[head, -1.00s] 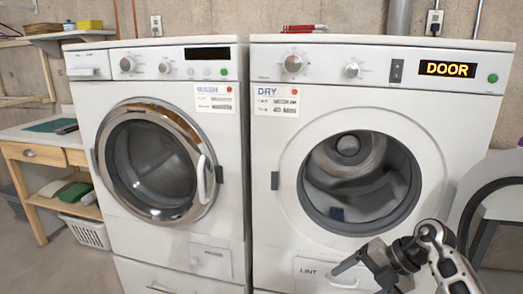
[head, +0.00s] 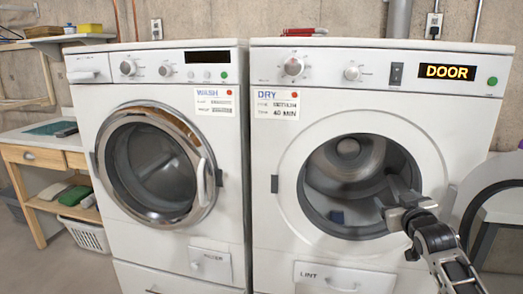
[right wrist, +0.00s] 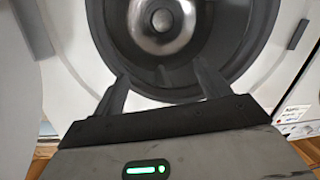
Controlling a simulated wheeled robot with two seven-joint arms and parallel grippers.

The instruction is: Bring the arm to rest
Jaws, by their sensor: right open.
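My right gripper (head: 390,197) is at the lower right of the dryer's round opening, its arm coming in from the lower right. It also shows in the right wrist view (right wrist: 160,72), with its two fingers apart and nothing between them, pointing toward the drum. My left gripper is out of view.
A white washer (head: 223,240) with a shut round door (head: 152,165) stands left of the dryer. The LINT drawer (head: 343,277) is below the dryer opening. A wooden workbench (head: 35,155) and a white basket (head: 85,235) are at the far left.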

